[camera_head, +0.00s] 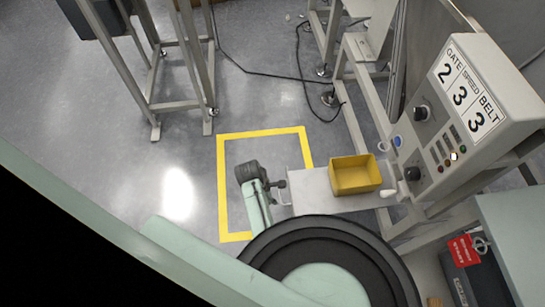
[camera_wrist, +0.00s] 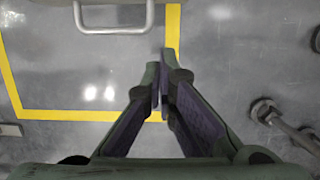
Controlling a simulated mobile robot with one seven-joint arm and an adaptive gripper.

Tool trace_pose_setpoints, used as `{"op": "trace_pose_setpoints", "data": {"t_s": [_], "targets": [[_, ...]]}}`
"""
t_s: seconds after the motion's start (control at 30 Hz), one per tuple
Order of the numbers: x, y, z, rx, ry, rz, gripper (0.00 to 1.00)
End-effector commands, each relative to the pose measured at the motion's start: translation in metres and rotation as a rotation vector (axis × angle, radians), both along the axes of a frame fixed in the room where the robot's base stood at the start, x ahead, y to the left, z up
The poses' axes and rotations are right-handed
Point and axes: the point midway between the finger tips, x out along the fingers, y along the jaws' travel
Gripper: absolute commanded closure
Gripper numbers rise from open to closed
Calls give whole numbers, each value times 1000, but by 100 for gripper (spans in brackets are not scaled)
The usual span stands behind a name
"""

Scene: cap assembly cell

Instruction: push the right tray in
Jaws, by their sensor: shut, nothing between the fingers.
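A pale grey tray (camera_head: 316,192) sticks out from the machine, and a yellow bin (camera_head: 355,175) stands on it. It is the only tray I can make out. Its metal handle (camera_head: 281,196) is on the outer end, facing my gripper (camera_head: 284,184). In the wrist view the handle (camera_wrist: 115,29) lies at the top left, ahead and to the left of my fingertips (camera_wrist: 160,76). The fingers are shut and empty. In the wrist view they appear apart from the handle; in the head view they overlap its area, so contact is unclear there.
A control panel (camera_head: 468,155) with knobs and buttons stands right of the tray. A yellow floor outline (camera_head: 222,190) surrounds the area around my gripper. Metal stands (camera_head: 180,70) stand at the back left. A cable (camera_head: 255,72) crosses the floor. The floor left of the outline is clear.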

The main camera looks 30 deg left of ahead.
Motion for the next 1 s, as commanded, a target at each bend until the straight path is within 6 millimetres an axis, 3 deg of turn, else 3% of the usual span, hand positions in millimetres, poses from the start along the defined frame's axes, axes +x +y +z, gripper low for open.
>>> {"op": "trace_pose_setpoints", "data": {"t_s": [0.3, 0.6, 1.0], "targets": [[9, -13, -66, 1, 0, -1, 100], [30, -43, -61, 4, -2, -2, 100], [31, -45, -62, 3, -1, 0, 100]]}}
